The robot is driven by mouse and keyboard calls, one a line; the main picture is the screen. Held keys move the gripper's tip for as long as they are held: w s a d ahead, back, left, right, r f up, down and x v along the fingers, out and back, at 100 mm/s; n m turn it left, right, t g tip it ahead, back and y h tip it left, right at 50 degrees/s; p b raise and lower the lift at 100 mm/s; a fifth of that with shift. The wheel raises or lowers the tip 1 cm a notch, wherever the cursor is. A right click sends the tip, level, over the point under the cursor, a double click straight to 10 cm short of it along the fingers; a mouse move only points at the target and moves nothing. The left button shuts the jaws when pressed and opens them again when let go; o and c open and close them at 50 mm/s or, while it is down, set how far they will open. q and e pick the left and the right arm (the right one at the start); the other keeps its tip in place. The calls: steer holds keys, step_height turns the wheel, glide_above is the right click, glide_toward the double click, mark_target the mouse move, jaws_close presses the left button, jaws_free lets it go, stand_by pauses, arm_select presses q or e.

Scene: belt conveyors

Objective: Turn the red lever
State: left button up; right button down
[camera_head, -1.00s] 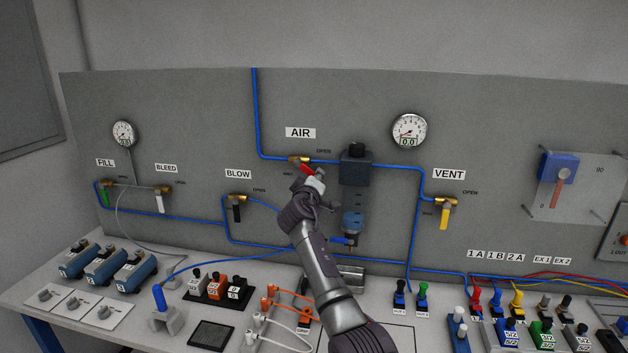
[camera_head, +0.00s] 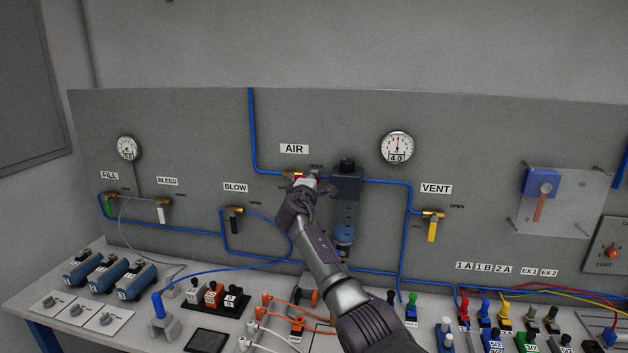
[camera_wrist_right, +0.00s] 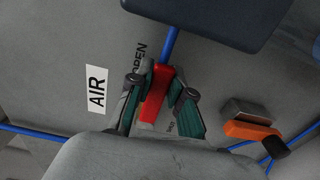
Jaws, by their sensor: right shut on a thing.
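The red lever (camera_wrist_right: 155,94) sits on the brass AIR valve (camera_head: 292,174) on the grey wall panel. In the head view my right gripper (camera_head: 308,183) is at the valve and covers most of the lever; only a bit of red shows. In the right wrist view the lever lies between the two fingers of my right gripper (camera_wrist_right: 161,90), which is shut on it. There it lies close to in line with the blue pipe. The gauge (camera_head: 397,147) right of the AIR label reads 4.0. My left gripper is not in view.
A dark blue unit (camera_head: 346,188) stands on the panel just right of my right gripper. The yellow VENT lever (camera_head: 432,231) and black BLOW lever (camera_head: 233,225) are to either side. Below, the bench holds several connectors, switches and tubes.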

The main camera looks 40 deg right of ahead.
steer(key=shift+r, duration=0.2)
steer(key=c, duration=1)
jaws_free()
steer(key=shift+w+f, duration=0.1)
steer(key=shift+c, duration=0.2)
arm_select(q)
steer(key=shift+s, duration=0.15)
arm_select(e)
steer(key=v, duration=1.2)
